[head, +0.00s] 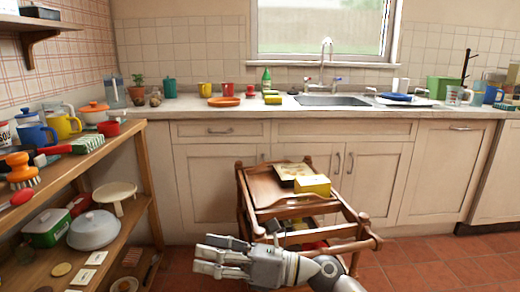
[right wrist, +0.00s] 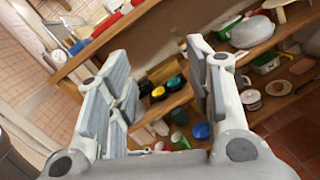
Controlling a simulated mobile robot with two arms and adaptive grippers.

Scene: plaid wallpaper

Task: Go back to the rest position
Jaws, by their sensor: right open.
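My right gripper (head: 222,256) is low in the head view, in front of the wooden trolley and pointing left. In the right wrist view its two fingers (right wrist: 155,85) stand wide apart with nothing between them, so it is open and empty. Behind the fingers, the wooden shelf unit shows tilted, with dishes and colored items on its boards. My left gripper is not in either view.
A wooden trolley (head: 262,214) with a yellow box (head: 312,185) on top stands close to my right arm. A wooden shelf unit (head: 140,180) lines the left side. The counter (head: 230,108) with the sink (head: 330,100) runs along the back. Red tiled floor shows at right.

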